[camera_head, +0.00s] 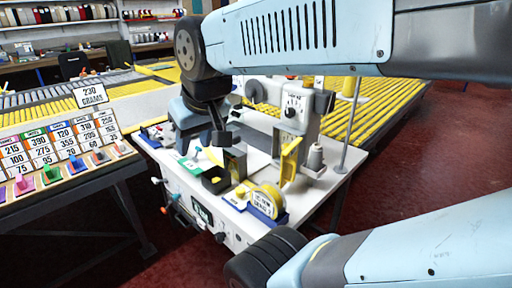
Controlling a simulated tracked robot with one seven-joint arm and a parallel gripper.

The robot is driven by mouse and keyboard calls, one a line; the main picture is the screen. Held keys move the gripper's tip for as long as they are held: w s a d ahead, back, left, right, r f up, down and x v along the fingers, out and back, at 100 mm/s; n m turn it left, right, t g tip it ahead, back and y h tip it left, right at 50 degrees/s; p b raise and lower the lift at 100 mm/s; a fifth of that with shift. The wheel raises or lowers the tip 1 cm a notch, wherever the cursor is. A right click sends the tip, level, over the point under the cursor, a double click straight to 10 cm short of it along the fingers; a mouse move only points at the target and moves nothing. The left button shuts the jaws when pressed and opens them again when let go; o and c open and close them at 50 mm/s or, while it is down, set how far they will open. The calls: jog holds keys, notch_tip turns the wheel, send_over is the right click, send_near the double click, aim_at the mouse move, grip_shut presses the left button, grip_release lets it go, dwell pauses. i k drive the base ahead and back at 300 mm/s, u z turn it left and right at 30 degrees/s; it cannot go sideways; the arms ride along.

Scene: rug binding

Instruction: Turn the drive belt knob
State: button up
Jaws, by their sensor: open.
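A light grey sewing machine (306,100) stands on a white worktable. Its front carries a small dark knob (291,112), and a dark round wheel (256,92) shows at its left end. Several small handles and knobs (167,210) stick out along the table's front panel. I cannot tell which of these is the drive belt knob. My gripper (217,143) hangs over the left half of the worktable, left of the sewing machine, open. It appears empty and apart from the knobs. My arm crosses the upper right and hides part of the background.
The worktable (322,195) holds a yellow tape roll (266,200), a thread cone (315,158), a yellow upright piece (290,158) and a dark box (216,180). A number board (62,150) with coloured pegs stands left. Yellow-slatted tables lie behind. Red floor is clear at right.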

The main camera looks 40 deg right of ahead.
aim_at(285, 146)
jog(key=z, duration=0.2)
jog(key=k, duration=0.75)
jog(key=z, duration=0.75)
jog(key=i, duration=0.5)
jog(key=z, duration=0.1)
